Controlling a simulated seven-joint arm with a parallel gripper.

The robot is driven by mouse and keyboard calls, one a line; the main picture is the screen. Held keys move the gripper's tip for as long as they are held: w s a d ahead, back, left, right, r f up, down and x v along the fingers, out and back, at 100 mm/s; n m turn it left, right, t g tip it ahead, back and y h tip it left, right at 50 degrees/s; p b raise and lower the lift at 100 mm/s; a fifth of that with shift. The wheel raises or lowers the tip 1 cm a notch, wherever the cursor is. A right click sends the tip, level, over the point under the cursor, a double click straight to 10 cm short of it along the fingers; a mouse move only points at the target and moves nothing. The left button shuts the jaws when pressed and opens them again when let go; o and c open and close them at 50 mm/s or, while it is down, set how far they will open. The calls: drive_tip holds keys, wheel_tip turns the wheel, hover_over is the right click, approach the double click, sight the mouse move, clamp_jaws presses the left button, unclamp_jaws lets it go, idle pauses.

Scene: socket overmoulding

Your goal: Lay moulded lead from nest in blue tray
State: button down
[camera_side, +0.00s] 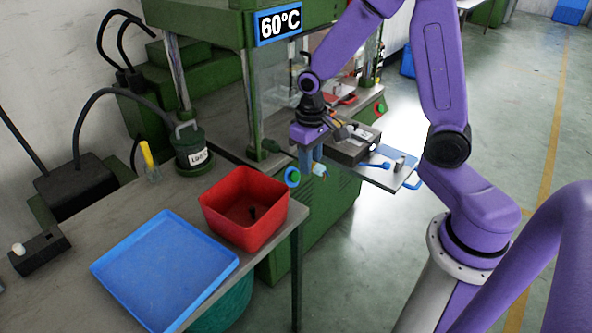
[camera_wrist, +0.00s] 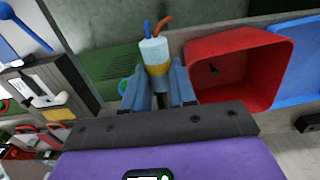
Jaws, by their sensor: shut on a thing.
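My gripper (camera_side: 312,160) is shut on the moulded lead (camera_wrist: 154,55), a pale blue cylinder with a yellow band and a blue and an orange wire at its end. In the wrist view the lead sits between my two blue-grey fingers. In the side view the lead (camera_side: 320,170) shows small at the fingertips, in the air in front of the green press and right of the red bin. The blue tray (camera_side: 165,268) lies empty on the table at the front left. Its edge also shows at the right of the wrist view (camera_wrist: 297,88). The nest cannot be made out clearly.
A red bin (camera_side: 243,240) with a small dark piece inside stands between the blue tray and my gripper. A green canister (camera_side: 192,150) and a yellow-handled tool (camera_side: 148,157) stand behind the tray. The green press (camera_side: 215,25) reads 60°C.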

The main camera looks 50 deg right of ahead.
drive_tip(key=r, duration=0.3)
drive_tip(key=shift+w+a+r, duration=0.3)
drive_tip(key=shift+a, duration=0.1)
drive_tip(key=w+a, duration=0.6)
drive_tip(key=a, duration=0.3)
drive_tip(key=n, duration=0.1)
hover_over(180, 281)
wheel_tip(180, 281, down, 8)
drive_tip(key=shift+f, duration=0.25)
drive_tip(key=shift+f, duration=4.85)
